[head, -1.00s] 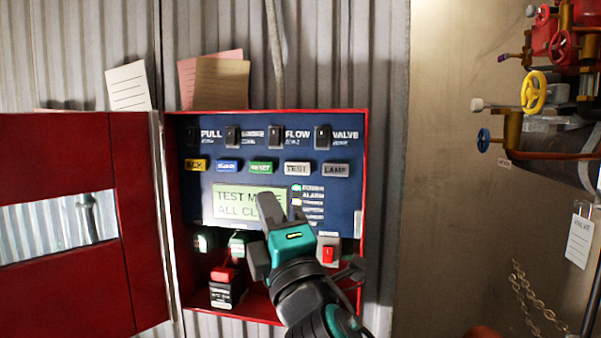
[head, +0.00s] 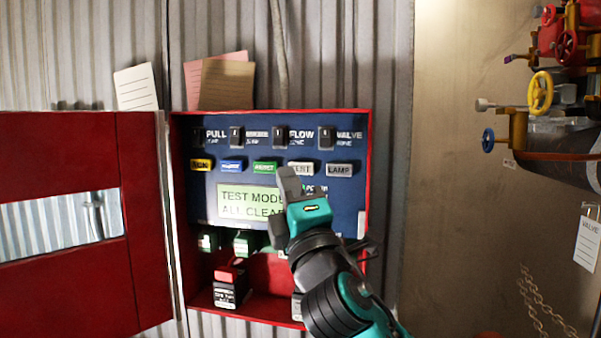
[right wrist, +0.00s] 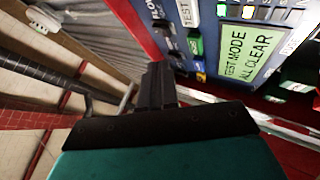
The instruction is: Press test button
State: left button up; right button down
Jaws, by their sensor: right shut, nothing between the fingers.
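The white TEST button (head: 301,168) sits in the button row of the blue panel (head: 350,205), between the green button (head: 264,167) and the grey LAMP button (head: 340,170). It also shows in the right wrist view (right wrist: 187,12). My right gripper (head: 287,178) is shut and empty, its fingertips just below the TEST button in the head view. I cannot tell whether they touch it. The screen (head: 248,201) reads TEST MODE, ALL CLEAR; the gripper hides its right edge and part of the indicator lights. My left gripper is not in view.
The red box door (head: 60,280) stands open to the left. Several switches (head: 280,136) line the panel top. A red-topped black block (head: 227,290) stands on the box floor. Pipes with a yellow valve wheel (head: 540,92) and blue wheel (head: 488,141) are at the right.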

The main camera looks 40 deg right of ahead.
jog(key=shift+w+d, duration=1.6)
jog(key=shift+d, duration=0.3)
dwell(0.7)
jog(key=shift+w+d, duration=0.25)
jog(key=shift+d, duration=0.05)
jog(key=shift+w+d, duration=0.35)
jog(key=shift+d, duration=0.05)
dwell(0.8)
dwell(0.3)
jog(key=shift+s+a, duration=0.6)
jog(key=shift+a, duration=0.1)
jog(key=s+a, duration=0.3)
jog(key=shift+s+a+p, duration=0.15)
jog(key=shift+a+p, duration=0.25)
